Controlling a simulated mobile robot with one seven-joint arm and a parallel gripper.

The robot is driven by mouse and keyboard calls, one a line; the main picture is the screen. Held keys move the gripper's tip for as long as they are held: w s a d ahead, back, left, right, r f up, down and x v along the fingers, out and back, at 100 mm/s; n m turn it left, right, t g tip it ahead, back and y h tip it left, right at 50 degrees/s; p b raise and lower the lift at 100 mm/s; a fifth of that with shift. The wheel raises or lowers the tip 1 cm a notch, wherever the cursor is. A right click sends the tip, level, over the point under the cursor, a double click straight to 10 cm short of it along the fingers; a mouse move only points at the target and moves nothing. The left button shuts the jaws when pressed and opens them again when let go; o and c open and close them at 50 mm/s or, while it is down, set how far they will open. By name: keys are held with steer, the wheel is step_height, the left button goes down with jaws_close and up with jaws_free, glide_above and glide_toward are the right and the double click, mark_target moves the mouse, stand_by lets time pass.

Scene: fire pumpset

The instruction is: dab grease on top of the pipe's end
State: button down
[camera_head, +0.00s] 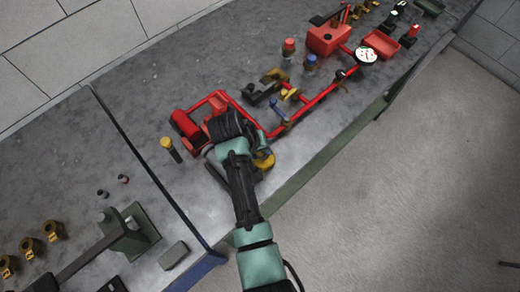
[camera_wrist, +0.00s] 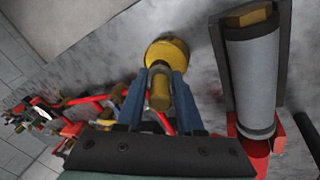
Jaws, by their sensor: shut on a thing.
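My gripper (camera_wrist: 160,85) has blue fingers, shut on a brass-yellow piece (camera_wrist: 160,92) with a stubby body. A round yellow head (camera_wrist: 170,50) shows just beyond the fingertips. In the head view, yellow and blue parts (camera_head: 264,158) show beside my wrist at the bench's front edge. A grey pipe-like cylinder (camera_wrist: 250,85) with a brass hexagonal end lies right of my gripper in the wrist view, apart from it, inside a dark frame. No grease can be made out.
Red pump parts (camera_head: 190,130) and red piping (camera_head: 300,112) run along the grey bench (camera_head: 130,115). A yellow-topped black tool (camera_head: 170,148) stands left of my arm. A green vise-like fixture (camera_head: 130,232) and several brass fittings (camera_head: 30,247) are at lower left. The bench's back left is clear.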

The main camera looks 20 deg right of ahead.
steer(key=shift+f, duration=0.65)
stand_by(1.7)
steer(key=shift+r, duration=0.1)
step_height(320, 180, up, 7)
steer(key=p, duration=0.6)
steer(key=shift+p, duration=0.35)
stand_by(0.4)
